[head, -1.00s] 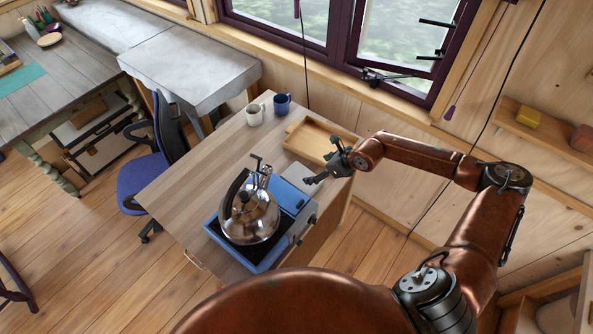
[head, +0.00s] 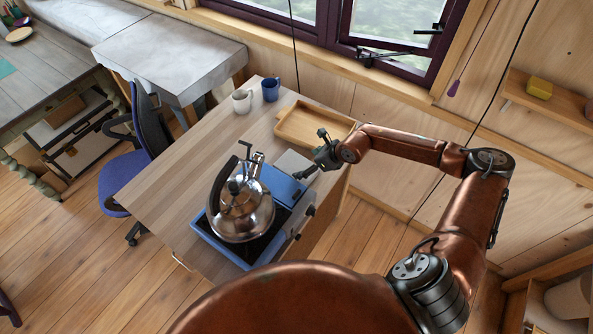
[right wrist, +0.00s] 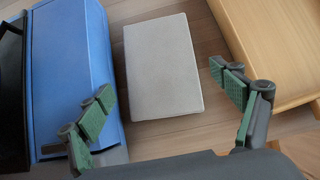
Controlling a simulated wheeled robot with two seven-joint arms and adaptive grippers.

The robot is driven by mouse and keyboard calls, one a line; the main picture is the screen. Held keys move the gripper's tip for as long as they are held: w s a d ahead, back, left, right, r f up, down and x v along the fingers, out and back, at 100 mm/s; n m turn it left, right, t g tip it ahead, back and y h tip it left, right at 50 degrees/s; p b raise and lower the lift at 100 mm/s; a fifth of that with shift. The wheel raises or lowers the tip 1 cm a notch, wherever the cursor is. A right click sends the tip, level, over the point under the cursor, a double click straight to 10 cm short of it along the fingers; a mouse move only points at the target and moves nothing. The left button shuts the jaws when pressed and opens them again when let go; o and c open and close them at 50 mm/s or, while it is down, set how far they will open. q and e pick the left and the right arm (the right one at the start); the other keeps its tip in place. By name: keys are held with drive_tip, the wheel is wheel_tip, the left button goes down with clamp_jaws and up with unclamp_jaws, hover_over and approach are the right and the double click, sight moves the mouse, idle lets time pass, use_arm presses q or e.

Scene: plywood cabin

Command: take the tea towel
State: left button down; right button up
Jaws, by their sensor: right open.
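The tea towel (right wrist: 162,64) is a flat, folded grey rectangle lying on the wooden counter. In the head view the tea towel (head: 291,163) lies between the blue stove and the wooden tray, partly hidden by my right gripper (head: 318,160). In the right wrist view my right gripper (right wrist: 168,108) is open, with its green-padded fingers on either side of the towel's near end. The fingers are apart from the towel and hold nothing. My left gripper is not in view.
A blue camping stove (head: 281,186) with a steel kettle (head: 240,212) stands just left of the towel; the stove also shows in the right wrist view (right wrist: 75,75). A wooden tray (head: 281,133) lies behind it. A white mug (head: 242,102) and a blue mug (head: 270,90) stand at the back.

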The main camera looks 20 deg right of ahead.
sight(297, 166)
drive_tip(key=x, duration=0.7)
drive_tip(key=shift+w+r+p, duration=0.1)
drive_tip(key=shift+p, duration=0.3)
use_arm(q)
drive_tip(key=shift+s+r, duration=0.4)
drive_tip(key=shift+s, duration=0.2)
use_arm(e)
drive_tip(key=shift+c, duration=0.2)
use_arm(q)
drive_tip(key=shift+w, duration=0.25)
use_arm(e)
drive_tip(key=c, duration=0.7)
